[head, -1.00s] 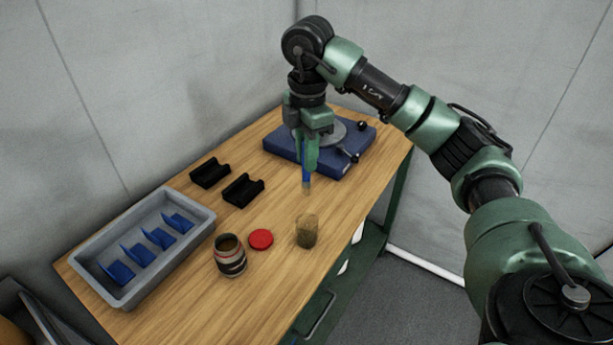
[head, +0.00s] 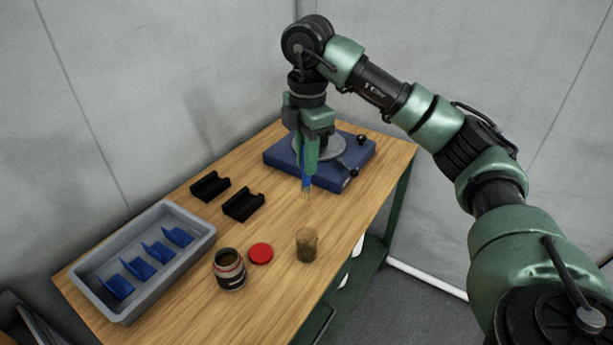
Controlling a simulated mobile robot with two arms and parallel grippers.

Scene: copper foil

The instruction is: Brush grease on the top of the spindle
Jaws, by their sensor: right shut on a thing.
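My right gripper (head: 307,162) is shut on a brush (head: 307,184) with a blue handle. The brush points down, with its pale bristle end lowest, in front of the blue fixture. A grey round disc (head: 327,147) sits on the blue base (head: 278,152) at the back of the table; my gripper hides part of it. I cannot make out the spindle clearly. An open jar (head: 230,269) of brown grease stands at the front, with its red lid (head: 261,253) lying beside it. My left gripper is not in view.
A brownish cup (head: 307,245) stands near the table's right edge. Two black cradles (head: 243,205) lie left of the brush. A grey tray (head: 203,246) with several blue pieces is at the left. The wooden table (head: 272,218) is clear between them.

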